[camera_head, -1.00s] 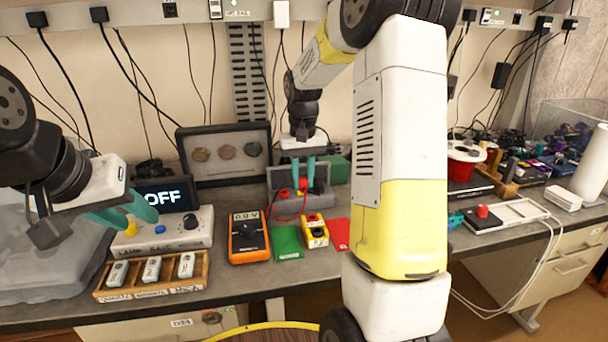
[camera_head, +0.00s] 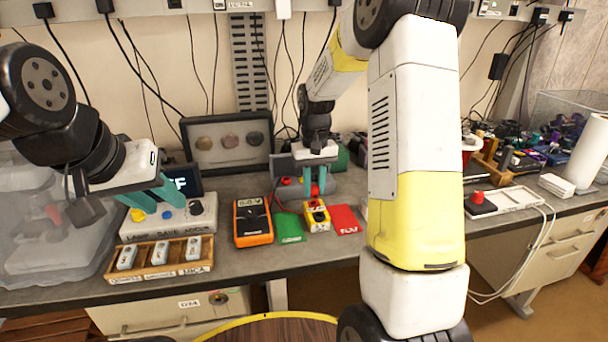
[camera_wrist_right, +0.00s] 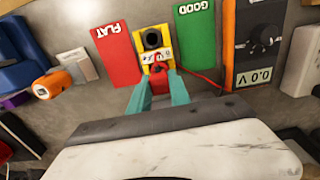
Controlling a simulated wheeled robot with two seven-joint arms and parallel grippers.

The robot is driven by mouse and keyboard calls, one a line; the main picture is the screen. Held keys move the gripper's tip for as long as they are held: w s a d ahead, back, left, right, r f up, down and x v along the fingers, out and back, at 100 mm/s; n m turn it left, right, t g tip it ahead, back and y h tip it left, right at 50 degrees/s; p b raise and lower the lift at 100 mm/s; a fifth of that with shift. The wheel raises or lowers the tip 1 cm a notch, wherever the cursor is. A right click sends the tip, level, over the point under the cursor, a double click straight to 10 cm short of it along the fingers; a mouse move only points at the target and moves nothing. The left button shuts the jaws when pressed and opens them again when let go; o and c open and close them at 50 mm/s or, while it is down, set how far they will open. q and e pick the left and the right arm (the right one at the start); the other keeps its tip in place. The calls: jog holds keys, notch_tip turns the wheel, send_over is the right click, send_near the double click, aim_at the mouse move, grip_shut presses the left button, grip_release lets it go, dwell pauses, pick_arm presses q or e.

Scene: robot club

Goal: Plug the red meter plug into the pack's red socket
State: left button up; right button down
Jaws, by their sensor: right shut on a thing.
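My right gripper (camera_head: 315,184) is shut on the red meter plug (camera_head: 315,191), held just above the back part of the yellow battery pack (camera_head: 318,226). In the right wrist view the red plug (camera_wrist_right: 159,77) sits between the teal fingers (camera_wrist_right: 160,92), at the edge of the yellow pack (camera_wrist_right: 141,31). The pack's black round terminal (camera_wrist_right: 153,40) is clear; its red socket is hidden by the plug and fingers. I cannot tell whether the plug is inserted. The orange meter (camera_head: 253,236) stands left of the pack. My left gripper (camera_head: 157,199) is open and empty over the lamp box (camera_head: 189,228).
A green GOOD card (camera_head: 290,227) and a red FLAT card (camera_head: 344,219) flank the pack. A grey holder (camera_head: 283,166) stands behind. A wooden tray (camera_head: 160,275) with several labelled pieces is at the front left. A red lead (camera_wrist_right: 195,77) runs toward the meter.

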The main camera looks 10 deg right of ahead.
jog(key=shift+f, duration=0.35)
jog(key=shift+f, duration=0.9)
dwell(2.4)
jog(key=c, duration=1.1)
grip_release()
jog(key=shift+r, duration=0.1)
